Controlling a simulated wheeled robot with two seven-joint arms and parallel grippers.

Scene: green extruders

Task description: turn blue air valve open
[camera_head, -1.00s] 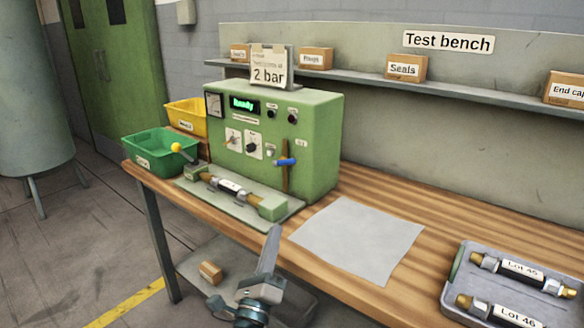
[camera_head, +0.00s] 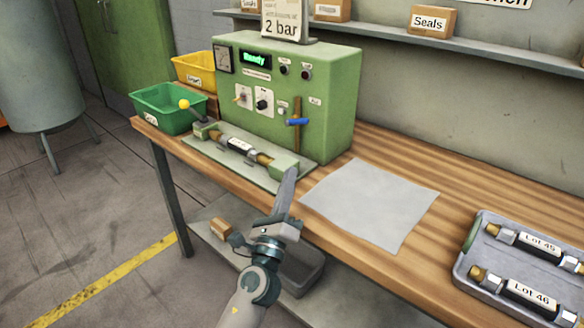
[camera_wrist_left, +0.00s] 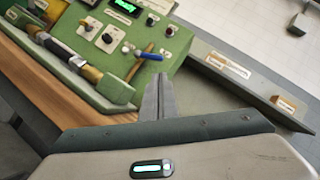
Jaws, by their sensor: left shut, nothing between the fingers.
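The blue air valve handle (camera_head: 297,122) sits on the lower right front of the green test machine (camera_head: 335,105), on a vertical brown pipe. The handle lies about level, across the pipe. It also shows in the left wrist view (camera_wrist_left: 150,56), beyond the fingertips. My left gripper (camera_head: 289,176) is shut and empty. It points up at the bench's front edge, below and in front of the valve, and apart from it. In the left wrist view its closed fingers (camera_wrist_left: 158,82) point towards the machine. My right gripper is not in view.
A fixture (camera_head: 279,183) holding a labelled cylinder (camera_head: 240,145) lies before the machine, with a yellow-knobbed lever (camera_head: 184,104). A grey sheet (camera_head: 370,203) lies right of it. A tray (camera_head: 468,282) of labelled parts stands at right. Green (camera_head: 150,105) and yellow (camera_head: 185,65) bins stand left.

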